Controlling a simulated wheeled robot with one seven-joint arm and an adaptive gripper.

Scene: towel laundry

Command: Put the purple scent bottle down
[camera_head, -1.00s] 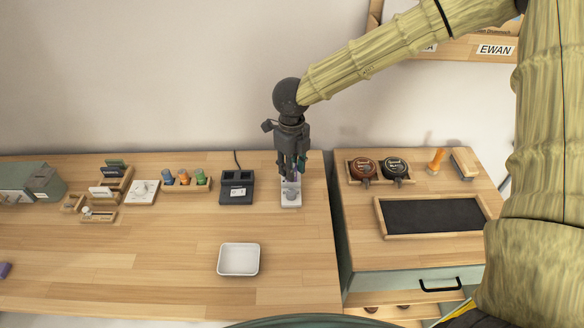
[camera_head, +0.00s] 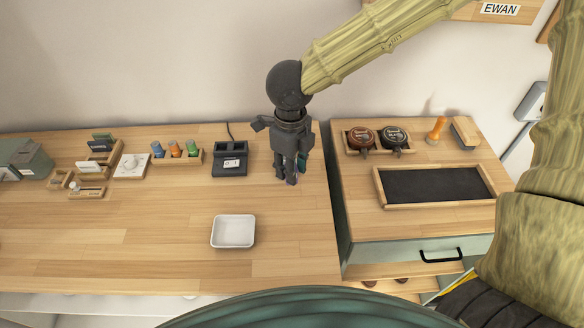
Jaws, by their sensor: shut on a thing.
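My gripper (camera_head: 291,178) points down over the back right of the left wooden worktop (camera_head: 150,240), right of a black two-slot device (camera_head: 231,158). It is shut on the purple scent bottle (camera_head: 292,181). Only a small purple patch of the bottle shows between the dark fingers; the fingers hide the rest. The fingertips are low, close to the worktop. I cannot tell whether the bottle touches the wood.
A white tray (camera_head: 233,231) stands in front and to the left. A rack of coloured bottles (camera_head: 176,152) and small wooden holders (camera_head: 88,183) stand further left. A chalkboard (camera_head: 436,185) lies on the right cabinet, across a gap. The worktop around the tray is clear.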

